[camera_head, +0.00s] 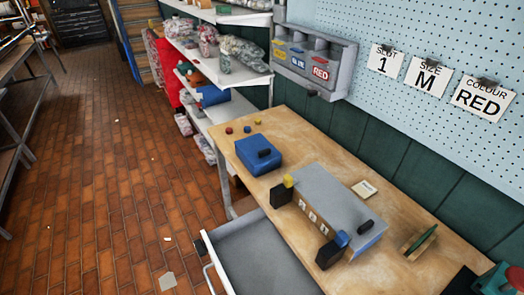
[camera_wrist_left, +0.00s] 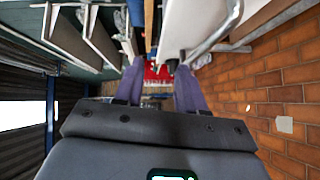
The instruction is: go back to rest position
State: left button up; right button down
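My left gripper (camera_wrist_left: 158,84) shows in the left wrist view with its two purple fingers apart and nothing between them. It is not visible in the head view. My right gripper is in neither view. In the head view, a grey block (camera_head: 318,196) with labelled slots stands on the wooden workbench (camera_head: 292,130). A black piece with a yellow top (camera_head: 281,194) and a black piece with a blue top (camera_head: 332,250) are at its front side. A blue box (camera_head: 258,155) with a black handle sits at the bench's left part.
A grey drawer (camera_head: 262,262) stands open below the bench's front. Small coloured pegs (camera_head: 247,129) lie near the blue box. Wall bins (camera_head: 313,62) and cards reading slot 1, size M (camera_head: 427,77), colour red hang behind. Loaded shelves (camera_head: 215,50) stand left; brick floor (camera_head: 110,190) is mostly open.

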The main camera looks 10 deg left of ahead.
pick_arm(q)
notch_tip(320, 180, up, 7)
jog(key=d+m+g, duration=0.1)
jog(key=m+g, duration=0.5)
jog(key=m, duration=0.2)
jog(key=s+f+m+g, duration=0.1)
jog(key=s+m+g, duration=0.7)
jog(key=s+m, duration=0.25)
notch_tip(320, 180, up, 31)
jog(key=p, duration=3.1)
jog(key=shift+a+r, duration=0.15)
jog(key=shift+a, duration=0.2)
